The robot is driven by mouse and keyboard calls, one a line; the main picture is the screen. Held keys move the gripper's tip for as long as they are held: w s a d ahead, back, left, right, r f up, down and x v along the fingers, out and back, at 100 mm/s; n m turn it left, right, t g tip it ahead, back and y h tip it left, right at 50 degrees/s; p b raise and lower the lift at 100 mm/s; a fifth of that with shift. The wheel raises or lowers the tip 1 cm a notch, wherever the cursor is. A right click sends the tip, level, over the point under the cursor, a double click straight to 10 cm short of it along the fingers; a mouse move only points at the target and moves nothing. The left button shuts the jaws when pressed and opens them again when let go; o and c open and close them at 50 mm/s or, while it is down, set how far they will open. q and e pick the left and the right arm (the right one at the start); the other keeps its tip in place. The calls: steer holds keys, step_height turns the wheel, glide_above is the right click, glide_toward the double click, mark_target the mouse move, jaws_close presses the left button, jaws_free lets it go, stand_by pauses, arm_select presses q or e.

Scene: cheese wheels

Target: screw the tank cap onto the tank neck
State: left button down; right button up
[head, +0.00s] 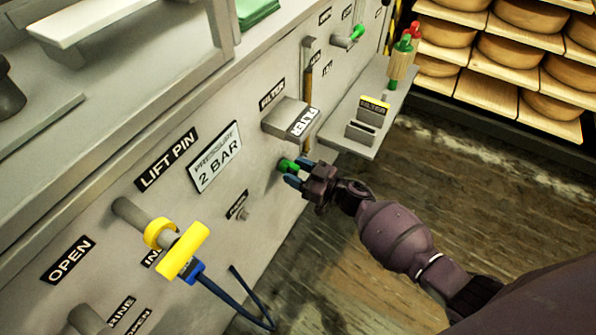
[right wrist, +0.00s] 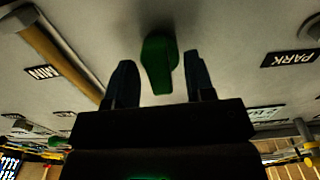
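No part is labelled as tank cap or tank neck, and I cannot tell for sure which they are. A yellow bar-shaped piece (head: 183,250) sits in front of a yellow ring (head: 160,233) on a grey stub (head: 130,212) on the panel, at lower left. My right gripper (head: 291,172) is by a green knob (head: 287,164) on the panel. In the right wrist view the green knob (right wrist: 159,65) shows between the two spread fingers of the right gripper (right wrist: 160,80), with gaps on both sides. My left gripper is not in view.
The grey panel (head: 260,205) carries labels and a filter block (head: 290,118). A blue cable (head: 232,300) hangs near the yellow bar. A side shelf (head: 372,135) holds a slotted block and green- and red-topped pegs (head: 405,55). Cheese racks stand behind; the floor (head: 450,190) is clear.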

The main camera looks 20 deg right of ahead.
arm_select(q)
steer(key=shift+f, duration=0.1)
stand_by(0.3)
arm_select(e)
steer(key=shift+s+d, duration=0.25)
arm_select(q)
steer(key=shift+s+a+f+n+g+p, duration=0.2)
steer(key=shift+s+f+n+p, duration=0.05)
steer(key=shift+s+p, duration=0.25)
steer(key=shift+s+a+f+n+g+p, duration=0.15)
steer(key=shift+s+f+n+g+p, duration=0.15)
steer(key=shift+p, duration=0.2)
arm_select(e)
steer(key=v, duration=1)
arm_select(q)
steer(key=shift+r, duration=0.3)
